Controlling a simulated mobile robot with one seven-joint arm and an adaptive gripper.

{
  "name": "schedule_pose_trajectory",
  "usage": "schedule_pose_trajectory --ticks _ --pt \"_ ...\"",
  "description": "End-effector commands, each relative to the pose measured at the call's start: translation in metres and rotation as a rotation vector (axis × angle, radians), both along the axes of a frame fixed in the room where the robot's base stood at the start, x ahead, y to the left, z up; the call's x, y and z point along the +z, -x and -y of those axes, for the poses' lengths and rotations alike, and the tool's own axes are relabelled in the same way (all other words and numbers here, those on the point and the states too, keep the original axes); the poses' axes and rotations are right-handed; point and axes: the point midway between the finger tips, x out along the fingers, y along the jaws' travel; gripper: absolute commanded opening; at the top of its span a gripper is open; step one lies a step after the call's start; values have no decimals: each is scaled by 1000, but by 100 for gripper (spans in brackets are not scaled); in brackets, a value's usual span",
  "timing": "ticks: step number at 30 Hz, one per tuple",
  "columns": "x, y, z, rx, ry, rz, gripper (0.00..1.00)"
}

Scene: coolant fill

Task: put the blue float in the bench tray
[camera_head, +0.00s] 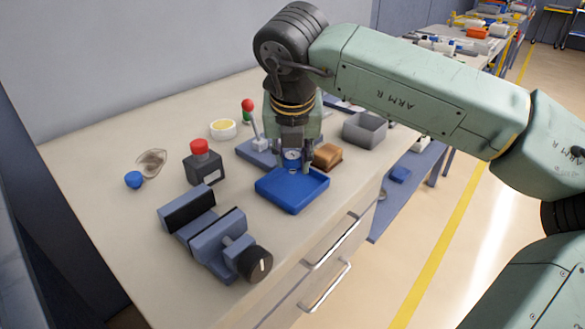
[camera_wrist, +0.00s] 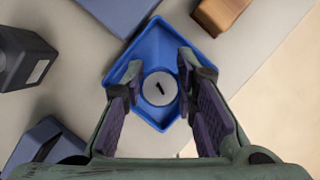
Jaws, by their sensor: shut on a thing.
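My gripper (camera_head: 292,165) points down over the bench tray and is shut on the blue float (camera_head: 292,163). In the wrist view, the float's pale round top (camera_wrist: 160,89) with a dark mark sits between the two fingers (camera_wrist: 162,92). The bench tray (camera_head: 291,205) is a shallow blue tray near the bench's front edge. It also shows behind the float in the wrist view (camera_wrist: 157,45). The float is over the tray's back part in the head view. I cannot tell whether it touches the tray floor.
A blue-grey vise (camera_head: 205,233) and a red-topped dark block (camera_head: 203,165) stand left of the tray. A brown block (camera_head: 327,155) and a grey bin (camera_head: 365,130) stand behind right. A small blue round thing (camera_head: 133,179) lies far left.

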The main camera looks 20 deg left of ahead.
Motion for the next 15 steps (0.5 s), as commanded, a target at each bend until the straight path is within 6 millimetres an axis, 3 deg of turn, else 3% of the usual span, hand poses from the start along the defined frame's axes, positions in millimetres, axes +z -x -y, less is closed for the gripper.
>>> schedule_pose_trajectory --ticks 7,15 --pt "-32 1 0 2 -1 -2 8" --pt "-35 0 0 1 0 0 8"
